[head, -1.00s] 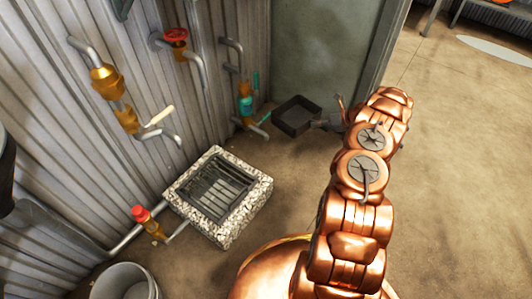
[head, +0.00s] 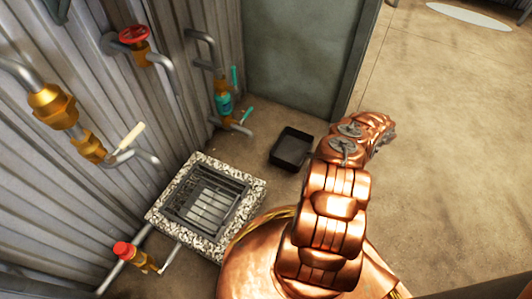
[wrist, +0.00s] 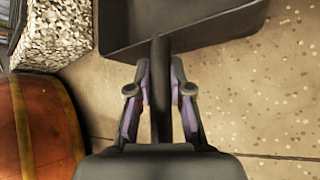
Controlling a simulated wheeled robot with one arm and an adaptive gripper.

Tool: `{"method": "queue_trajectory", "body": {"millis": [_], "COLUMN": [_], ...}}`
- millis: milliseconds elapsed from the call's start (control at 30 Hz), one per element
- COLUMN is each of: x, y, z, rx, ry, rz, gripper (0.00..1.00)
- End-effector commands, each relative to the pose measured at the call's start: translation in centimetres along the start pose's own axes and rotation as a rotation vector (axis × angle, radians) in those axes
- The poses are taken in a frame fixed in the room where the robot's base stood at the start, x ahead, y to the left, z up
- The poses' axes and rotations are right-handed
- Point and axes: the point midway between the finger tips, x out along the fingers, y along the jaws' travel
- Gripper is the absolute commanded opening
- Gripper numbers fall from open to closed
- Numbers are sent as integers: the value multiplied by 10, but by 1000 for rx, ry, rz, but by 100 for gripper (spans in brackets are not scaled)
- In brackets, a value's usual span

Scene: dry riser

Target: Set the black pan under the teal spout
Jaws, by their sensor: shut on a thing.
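The black pan (head: 291,149) is a square, shallow tray, right of the drain and in front of the grey door panel. In the wrist view, the pan (wrist: 180,22) fills the top, and its dark handle runs back between the fingers. My gripper (wrist: 160,85) is shut on that handle; in the head view my arm hides it. The teal spout (head: 238,127) bends out low from the wall below a valve with a teal body (head: 223,103) and teal levers. The pan is to the right of the spout's mouth, apart from it. I cannot tell whether the pan touches the floor.
Red-handled (head: 134,34), cream-levered (head: 125,138) and red-capped (head: 125,250) valves stick out along the corrugated wall. Open floor (head: 450,170) lies right.

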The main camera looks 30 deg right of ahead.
Motion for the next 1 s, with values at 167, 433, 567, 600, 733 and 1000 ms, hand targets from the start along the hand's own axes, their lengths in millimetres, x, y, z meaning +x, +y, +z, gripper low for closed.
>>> {"method": "queue_trajectory", "body": {"millis": [167,433,567,600,733,1000], "x": [20,49,65,69,87,108], "y": [10,25,32,35,44,56], "z": [11,27,36,38,47,61], "rx": [1,2,-1,-1,0,-1], "ry": [-2,-2,-1,-1,0,-1], "rz": [2,4,3,3,5,2], "gripper": [0,0,0,0,0,0]}}
